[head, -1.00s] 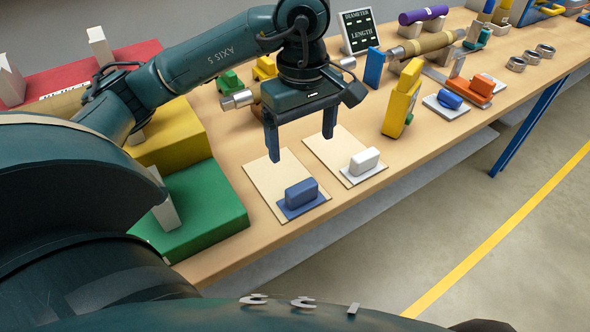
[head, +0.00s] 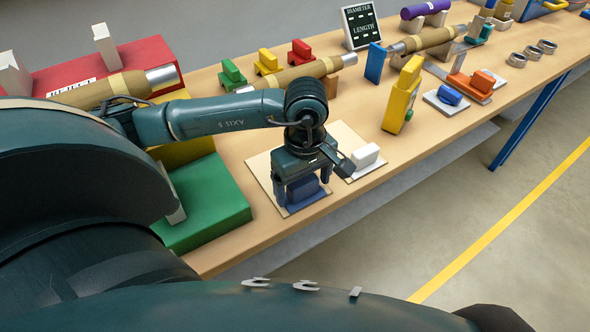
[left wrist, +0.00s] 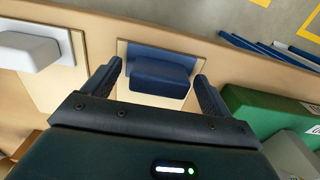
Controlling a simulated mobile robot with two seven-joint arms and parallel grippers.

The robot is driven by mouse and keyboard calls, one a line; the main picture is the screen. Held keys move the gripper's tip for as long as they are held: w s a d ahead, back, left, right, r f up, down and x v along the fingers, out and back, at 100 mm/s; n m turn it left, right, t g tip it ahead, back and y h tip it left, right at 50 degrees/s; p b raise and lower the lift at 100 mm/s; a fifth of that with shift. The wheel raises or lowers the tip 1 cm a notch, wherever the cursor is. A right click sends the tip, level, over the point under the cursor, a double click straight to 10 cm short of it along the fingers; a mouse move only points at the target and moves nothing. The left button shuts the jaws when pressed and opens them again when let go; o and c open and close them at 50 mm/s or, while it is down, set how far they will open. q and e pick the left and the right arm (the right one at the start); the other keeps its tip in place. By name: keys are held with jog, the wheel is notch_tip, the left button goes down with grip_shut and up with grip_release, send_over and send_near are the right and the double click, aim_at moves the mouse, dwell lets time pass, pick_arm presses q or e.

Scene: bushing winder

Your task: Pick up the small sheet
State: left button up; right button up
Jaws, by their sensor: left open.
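Two thin cream sheets lie side by side on the wooden table. The left sheet (head: 260,171) bears a blue block (head: 304,189) on a blue base plate. The right sheet (head: 347,137) bears a white block (head: 365,156) on a pale base. I cannot tell which sheet is the small one. My left gripper (head: 303,187) is open and low over the blue block, pointing down. In the left wrist view, the blue block (left wrist: 158,76) lies between the two fingers, with a gap visible on each side. My right gripper is not in view.
A green box (head: 205,205) stands left of the sheets, with yellow and red ones behind it. A yellow upright piece (head: 401,97) stands to the right. A brown roll (head: 300,74) lies behind the arm. The table's front edge is close to the sheets.

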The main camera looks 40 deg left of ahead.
pick_arm(q)
jog(key=shift+f, duration=0.25)
jog(key=shift+c, duration=0.6)
jog(key=c, duration=1)
